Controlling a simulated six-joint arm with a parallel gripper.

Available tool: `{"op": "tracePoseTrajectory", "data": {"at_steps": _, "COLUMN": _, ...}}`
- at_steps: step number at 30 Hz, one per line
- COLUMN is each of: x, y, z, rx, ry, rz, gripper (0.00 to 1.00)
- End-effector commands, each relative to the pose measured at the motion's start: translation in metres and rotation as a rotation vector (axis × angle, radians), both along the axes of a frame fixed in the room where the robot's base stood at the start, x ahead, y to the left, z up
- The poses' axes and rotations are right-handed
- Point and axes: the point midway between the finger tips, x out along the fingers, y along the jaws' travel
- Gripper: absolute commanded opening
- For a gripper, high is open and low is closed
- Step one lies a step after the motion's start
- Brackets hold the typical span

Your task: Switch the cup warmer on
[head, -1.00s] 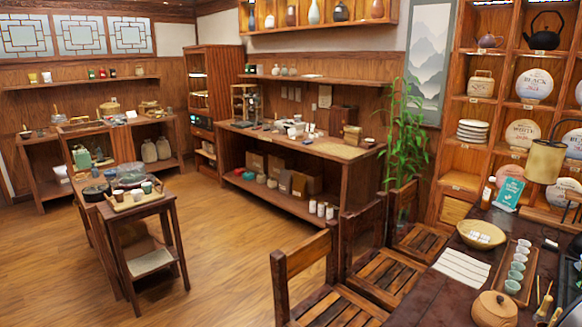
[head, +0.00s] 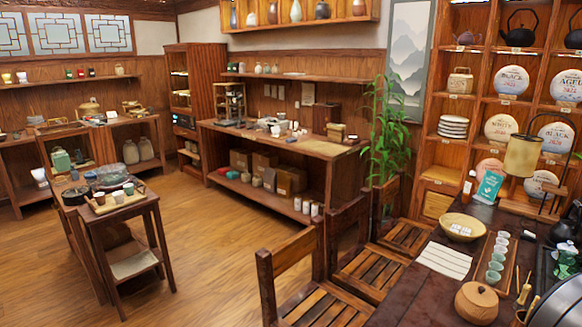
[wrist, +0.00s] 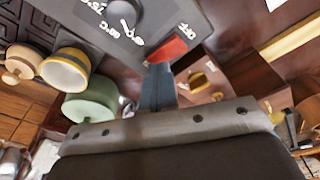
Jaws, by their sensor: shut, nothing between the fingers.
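In the wrist view, a dark grey panel (wrist: 205,17) with white markings and a dark round knob (wrist: 124,12) lies at the top; it looks like the cup warmer's control face. A red switch (wrist: 167,50) sits at its lower edge. My gripper (wrist: 157,72) is shut and empty, its blue-grey fingertips just below the switch in the picture. I cannot tell whether they touch it, nor whether the switch is on. The gripper is not visible in the head view, and I cannot pick out the warmer there.
In the wrist view, a white-and-yellow cup (wrist: 66,72) and a pale green round vessel (wrist: 92,103) stand left of the fingers. In the head view, the dark table holds a wooden lidded pot (head: 477,303), a row of small cups (head: 495,266) and a bowl (head: 461,228).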

Motion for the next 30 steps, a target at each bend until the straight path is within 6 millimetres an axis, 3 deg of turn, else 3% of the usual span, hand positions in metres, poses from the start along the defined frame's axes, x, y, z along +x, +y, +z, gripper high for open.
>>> {"op": "tracePoseTrajectory", "data": {"at_steps": 21, "x": 0.0, "y": 0.0, "z": 0.058, "rx": -0.001, "ry": 0.0, "rz": 0.0, "gripper": 0.0}}
{"op": "tracePoseTrajectory", "data": {"at_steps": 30, "x": 0.0, "y": 0.0, "z": 0.063, "rx": 0.0, "ry": 0.0, "rz": 0.0, "gripper": 0.0}}
